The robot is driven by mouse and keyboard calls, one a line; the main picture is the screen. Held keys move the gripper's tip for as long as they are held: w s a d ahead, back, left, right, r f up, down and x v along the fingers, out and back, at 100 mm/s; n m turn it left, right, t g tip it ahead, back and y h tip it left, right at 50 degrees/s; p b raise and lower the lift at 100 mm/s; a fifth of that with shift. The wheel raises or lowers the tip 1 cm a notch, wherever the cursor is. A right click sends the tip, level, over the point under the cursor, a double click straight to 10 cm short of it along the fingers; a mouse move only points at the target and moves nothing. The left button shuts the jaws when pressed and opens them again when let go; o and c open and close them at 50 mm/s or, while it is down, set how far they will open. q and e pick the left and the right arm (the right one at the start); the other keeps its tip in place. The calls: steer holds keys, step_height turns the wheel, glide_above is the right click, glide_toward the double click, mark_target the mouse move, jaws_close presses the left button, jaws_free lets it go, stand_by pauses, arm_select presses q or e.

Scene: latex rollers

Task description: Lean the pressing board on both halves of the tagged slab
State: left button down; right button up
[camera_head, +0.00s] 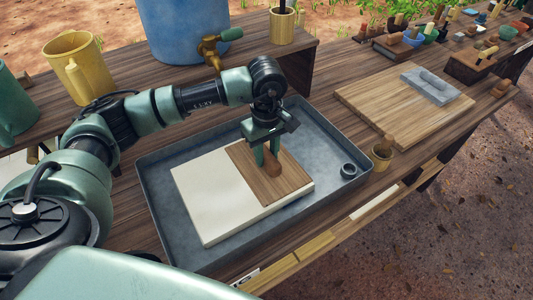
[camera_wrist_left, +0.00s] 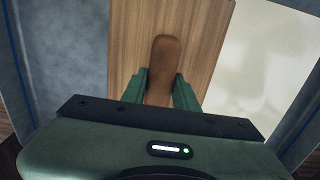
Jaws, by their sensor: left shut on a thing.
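The pressing board (camera_head: 291,180) is a flat brown wooden board with a rounded handle (camera_head: 272,169). It lies over the right half of the white slab (camera_head: 210,202), in the grey tray; the slab's left half is bare. My left gripper (camera_head: 267,158) is above the board, shut on its handle. In the left wrist view the fingers (camera_wrist_left: 160,92) stand either side of the handle (camera_wrist_left: 164,60), with the board (camera_wrist_left: 205,40) beneath and the pale slab (camera_wrist_left: 260,60) to the right. I cannot make out a tag on the slab. My right gripper is not in view.
The grey tray (camera_head: 158,205) has raised walls around the slab; a small dark ring (camera_head: 348,170) sits in its right side. A small pot (camera_head: 382,156) stands just right of the tray. A wooden board (camera_head: 360,100) bears a grey block (camera_head: 430,86). A blue barrel (camera_head: 180,30) stands behind.

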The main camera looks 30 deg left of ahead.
arm_select(q)
steer(key=shift+s+f, duration=0.15)
steer(key=shift+r+p, duration=1.35)
steer(key=shift+r, duration=1.75)
steer(key=shift+w, duration=0.2)
